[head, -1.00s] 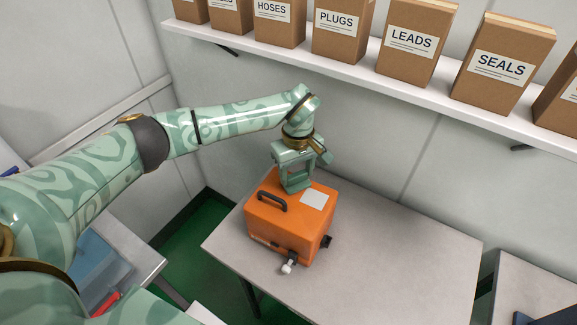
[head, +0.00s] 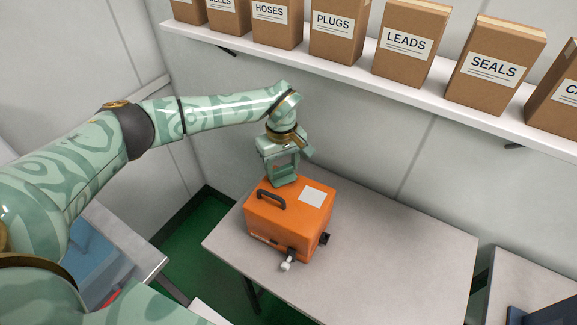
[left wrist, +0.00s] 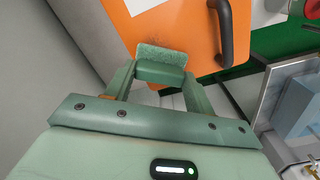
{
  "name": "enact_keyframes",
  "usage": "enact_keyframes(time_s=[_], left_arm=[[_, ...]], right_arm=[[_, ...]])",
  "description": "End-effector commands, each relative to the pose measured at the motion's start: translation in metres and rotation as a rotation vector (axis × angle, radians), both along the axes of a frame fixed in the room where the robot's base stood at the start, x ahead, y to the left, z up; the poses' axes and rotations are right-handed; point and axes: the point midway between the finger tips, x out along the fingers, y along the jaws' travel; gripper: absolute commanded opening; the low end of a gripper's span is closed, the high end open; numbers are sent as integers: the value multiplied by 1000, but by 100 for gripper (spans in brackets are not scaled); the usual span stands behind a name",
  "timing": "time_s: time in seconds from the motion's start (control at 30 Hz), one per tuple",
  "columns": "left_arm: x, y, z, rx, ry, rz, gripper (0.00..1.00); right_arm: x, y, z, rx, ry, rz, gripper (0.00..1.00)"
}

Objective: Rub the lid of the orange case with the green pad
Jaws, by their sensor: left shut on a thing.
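The orange case (head: 285,225) stands upright on the grey table. Its lid has a black handle (head: 271,199) and a pale square label (head: 312,197). My left gripper (head: 284,178) is over the far edge of the lid, behind the handle and label. In the left wrist view it is shut on the green pad (left wrist: 162,54), a fuzzy block at the edge of the orange lid (left wrist: 178,25). I cannot tell whether the pad touches the lid. The pad is mostly hidden in the head view. My right gripper is not in view.
A white shelf (head: 350,68) with several labelled cardboard boxes runs along the wall behind. The table (head: 400,260) is clear to the right of the case. A blue bin (head: 92,262) stands at the left.

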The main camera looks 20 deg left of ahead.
Motion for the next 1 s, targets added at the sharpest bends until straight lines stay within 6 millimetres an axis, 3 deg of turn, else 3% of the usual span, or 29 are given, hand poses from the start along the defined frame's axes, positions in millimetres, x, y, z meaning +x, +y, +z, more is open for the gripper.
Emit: enact_keyframes(time_s=[0.2, 0.57, 1.0], left_arm=[[2, 22, 2, 2, 0, 2, 28], [2, 23, 4, 0, -1, 0, 28], [2, 22, 54, 0, -4, 0, 28]], right_arm=[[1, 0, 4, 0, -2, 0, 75], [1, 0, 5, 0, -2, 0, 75], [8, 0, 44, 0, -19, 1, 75]])
